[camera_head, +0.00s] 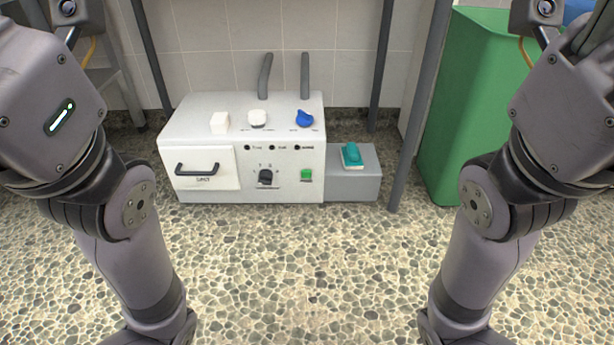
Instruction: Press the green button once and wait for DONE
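A white machine (210,135) stands on the pebbled floor in the middle of the view. Its front carries a small green button (306,175) at the right, beside a black selector knob (265,176). Several small dark indicators (271,147) sit in a row above them, and their labels are too small to read surely. I cannot make out the word DONE or any lit lamp. My two arms come in from the left and right and run out of the bottom of the picture. Neither gripper shows. Nothing covers the button.
A grey box (359,188) with a teal object (351,155) on top stands right of the machine. White pieces (219,122) and a blue piece (304,118) sit on the machine's top. A drawer (207,168) with a black handle is at its left. A green bin (470,110) stands right. The floor in front is clear.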

